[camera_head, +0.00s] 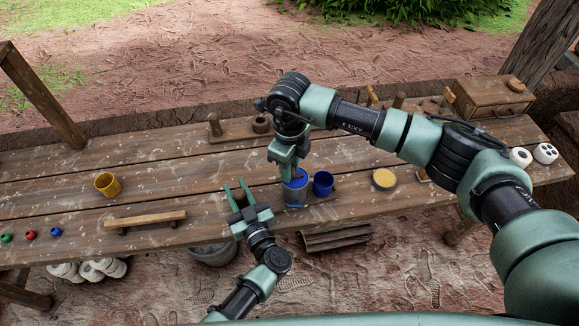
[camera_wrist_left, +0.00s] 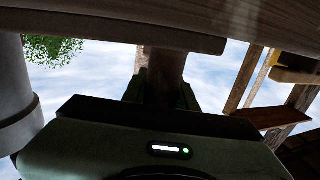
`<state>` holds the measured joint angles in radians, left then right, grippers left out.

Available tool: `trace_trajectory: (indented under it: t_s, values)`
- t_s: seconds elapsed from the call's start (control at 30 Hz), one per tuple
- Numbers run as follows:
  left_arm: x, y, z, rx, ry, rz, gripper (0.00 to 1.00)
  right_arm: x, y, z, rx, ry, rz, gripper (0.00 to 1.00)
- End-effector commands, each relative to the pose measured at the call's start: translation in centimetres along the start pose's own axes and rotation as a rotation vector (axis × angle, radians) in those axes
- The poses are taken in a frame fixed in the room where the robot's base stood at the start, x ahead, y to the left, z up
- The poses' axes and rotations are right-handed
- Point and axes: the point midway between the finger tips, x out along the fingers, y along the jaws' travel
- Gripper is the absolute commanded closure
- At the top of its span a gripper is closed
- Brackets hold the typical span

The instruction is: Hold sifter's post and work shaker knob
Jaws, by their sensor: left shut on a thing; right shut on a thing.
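My left gripper (camera_head: 238,191) reaches in at the table's front edge. Its fingers are on either side of a dark brown post, shut on it. In the left wrist view, the post (camera_wrist_left: 165,72) stands between the fingers under a wooden board. My right gripper (camera_head: 291,168) points down just above a grey container with a blue top (camera_head: 295,197). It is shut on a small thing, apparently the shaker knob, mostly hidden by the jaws. The rest of the sifter is hard to make out here.
A dark blue cup (camera_head: 323,184) stands close right of the container. A yellow cup (camera_head: 107,184), a wooden bar on feet (camera_head: 145,219) and a round yellow-topped dish (camera_head: 384,179) are on the table (camera_head: 60,205). A wooden box (camera_head: 494,97) stands at the back right.

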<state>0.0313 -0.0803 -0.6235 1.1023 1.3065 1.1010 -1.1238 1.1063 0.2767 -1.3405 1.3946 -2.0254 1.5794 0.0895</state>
Motion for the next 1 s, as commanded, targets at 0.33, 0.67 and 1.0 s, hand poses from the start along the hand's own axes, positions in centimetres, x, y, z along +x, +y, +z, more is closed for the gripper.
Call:
trace_trajectory:
  t_s: [0.33,0.67,1.0]
  values:
    - [0.0,0.0,0.0,-0.001,-0.001,0.0,1.0,-0.1,-2.4,-2.3,0.003,-0.001,-0.002,1.0]
    - [0.0,-0.2,0.1,0.0,-0.001,-0.003,1.0,-0.1,-2.6,-2.5,0.002,0.0,-0.003,0.62]
    - [0.0,-0.1,0.1,0.002,-0.001,-0.001,1.0,-0.1,-2.5,-2.4,0.0,0.0,-0.001,0.54]
